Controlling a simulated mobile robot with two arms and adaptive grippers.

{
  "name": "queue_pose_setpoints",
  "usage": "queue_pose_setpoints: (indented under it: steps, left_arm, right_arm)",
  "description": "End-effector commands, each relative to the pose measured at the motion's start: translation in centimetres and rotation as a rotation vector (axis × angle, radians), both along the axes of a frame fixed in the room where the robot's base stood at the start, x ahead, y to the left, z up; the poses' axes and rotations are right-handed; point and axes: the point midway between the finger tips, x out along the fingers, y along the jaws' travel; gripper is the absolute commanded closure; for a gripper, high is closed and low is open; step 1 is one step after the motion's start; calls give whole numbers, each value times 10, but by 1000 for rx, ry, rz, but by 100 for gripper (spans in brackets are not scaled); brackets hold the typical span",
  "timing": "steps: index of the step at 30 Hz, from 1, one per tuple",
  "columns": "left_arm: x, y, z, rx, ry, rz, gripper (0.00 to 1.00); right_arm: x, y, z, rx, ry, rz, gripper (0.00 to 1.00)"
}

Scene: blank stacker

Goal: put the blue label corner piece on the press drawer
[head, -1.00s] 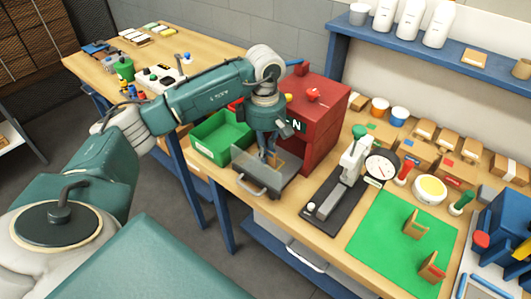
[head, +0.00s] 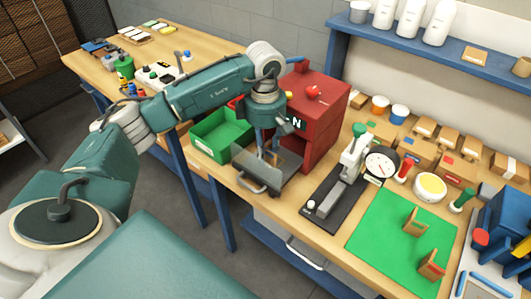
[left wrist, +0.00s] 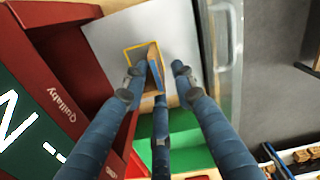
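A small wooden corner piece (left wrist: 153,56) shows in the left wrist view at the yellow outline on the pale plate of the press drawer (left wrist: 103,40). Its label is hidden, so I cannot tell its colour there. My left gripper (left wrist: 157,74) points down at the piece with its three blue fingers around it. The right-hand finger stands apart from the piece; the others overlap it in view. In the head view the left gripper (head: 268,156) is over the drawer (head: 283,183) of the red press (head: 325,115). My right gripper is out of view.
A green bin (head: 222,138) stands left of the press. A black-based lever tool (head: 335,200) and a green mat (head: 385,245) with two wooden corner pieces, one of them red-labelled (head: 432,266), lie to the right. Boxes line the wall behind.

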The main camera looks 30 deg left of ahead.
Motion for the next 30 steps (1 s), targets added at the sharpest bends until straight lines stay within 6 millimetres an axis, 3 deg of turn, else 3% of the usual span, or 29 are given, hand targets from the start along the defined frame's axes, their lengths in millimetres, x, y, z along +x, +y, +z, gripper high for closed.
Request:
queue_pose_setpoints:
  steps: [9, 15, 30]
  left_arm:
    - [1, 0, 67, 0, -7, 0, 73]
    - [1, 1, 101, 2, -4, 0, 73]
    - [0, 1, 110, 0, 0, 0, 73]
  right_arm:
    - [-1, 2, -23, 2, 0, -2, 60]
    - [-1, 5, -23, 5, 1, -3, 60]
    - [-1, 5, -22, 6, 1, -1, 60]
